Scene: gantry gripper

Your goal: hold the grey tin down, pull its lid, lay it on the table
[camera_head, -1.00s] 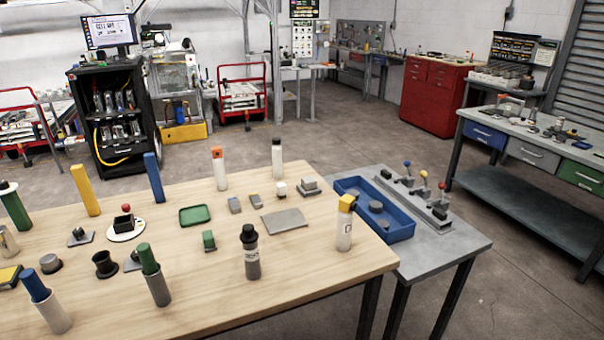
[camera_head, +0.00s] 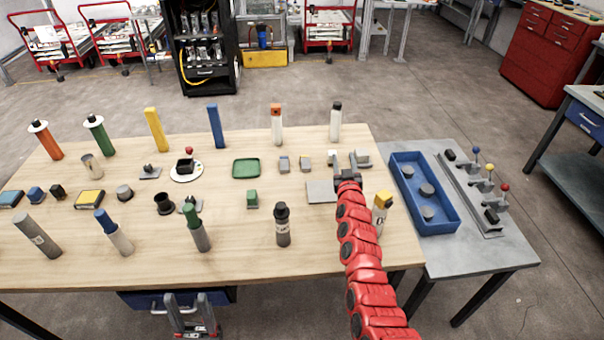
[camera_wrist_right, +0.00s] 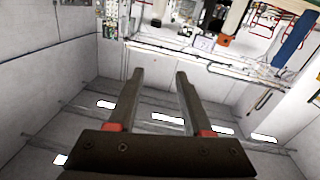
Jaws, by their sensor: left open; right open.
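Several upright cylinders stand on the wooden table. A grey one with a black top and pale label (camera_head: 282,228) stands near the front middle, and a grey one with a green top (camera_head: 195,228) stands to its left. A plain grey cylinder (camera_head: 38,235) stands at the far left. I cannot tell for sure which is the grey tin. My right gripper (camera_head: 343,162) is open and empty, seen over the grey plate area; its two fingers also show in the right wrist view (camera_wrist_right: 157,100). My left gripper (camera_head: 188,302) is open and empty, in front of the table's front edge.
The wooden table (camera_head: 330,250) has bare patches along its front. A grey flat plate (camera_head: 320,192), a green tray (camera_head: 246,168) and small blocks lie in its middle. A yellow-topped bottle (camera_head: 381,205) is close to my right arm. A blue bin (camera_head: 440,215) is on the side table.

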